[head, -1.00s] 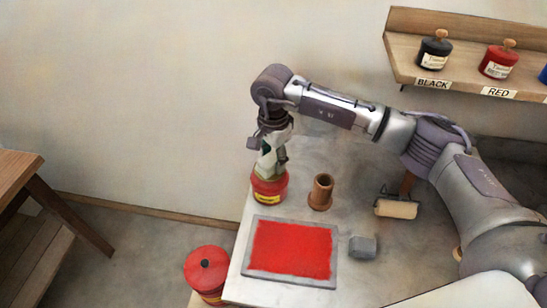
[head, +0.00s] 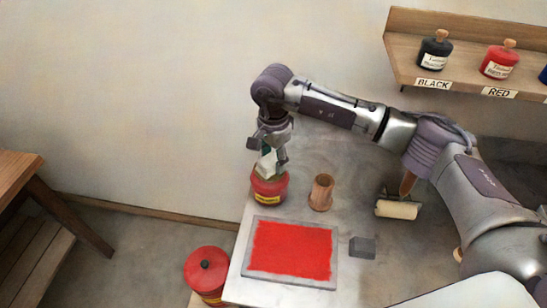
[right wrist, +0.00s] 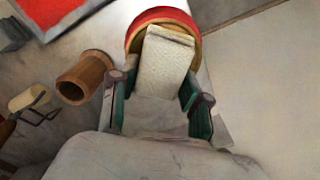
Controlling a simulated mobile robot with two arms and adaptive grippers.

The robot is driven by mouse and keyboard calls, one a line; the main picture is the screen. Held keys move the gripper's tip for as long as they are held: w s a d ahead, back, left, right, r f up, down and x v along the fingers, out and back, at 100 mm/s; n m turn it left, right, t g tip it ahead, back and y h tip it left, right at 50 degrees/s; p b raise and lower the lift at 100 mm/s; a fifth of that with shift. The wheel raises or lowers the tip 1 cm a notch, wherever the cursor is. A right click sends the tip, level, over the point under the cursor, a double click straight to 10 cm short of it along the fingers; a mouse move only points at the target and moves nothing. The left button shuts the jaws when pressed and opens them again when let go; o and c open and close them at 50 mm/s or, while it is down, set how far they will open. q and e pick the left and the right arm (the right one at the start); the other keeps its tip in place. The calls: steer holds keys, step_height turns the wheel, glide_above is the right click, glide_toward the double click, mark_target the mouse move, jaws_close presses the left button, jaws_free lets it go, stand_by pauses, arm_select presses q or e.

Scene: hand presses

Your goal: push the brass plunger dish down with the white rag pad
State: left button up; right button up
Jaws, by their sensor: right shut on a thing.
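My right gripper (head: 272,158) points down over the red plunger can (head: 269,190) at the bench's back left corner. It is shut on the white rag pad (right wrist: 165,60), a pale textured block between its green-sided fingers in the right wrist view. The pad is over the top of the can, whose red rim (right wrist: 152,14) curves behind it. The brass plunger dish (right wrist: 190,29) shows only partly around the pad. I cannot tell whether the pad touches the dish. My left gripper is not in view.
A brown wooden cup (head: 321,192) stands right of the can. A red-inked slab (head: 291,250), a grey block (head: 362,247) and a roller (head: 398,209) lie on the bench. Another red can (head: 206,272) stands left of the bench. A shelf (head: 450,82) holds ink bottles.

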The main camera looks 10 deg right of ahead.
steer(key=shift+r+p, duration=1.2)
steer(key=shift+r, duration=2.2)
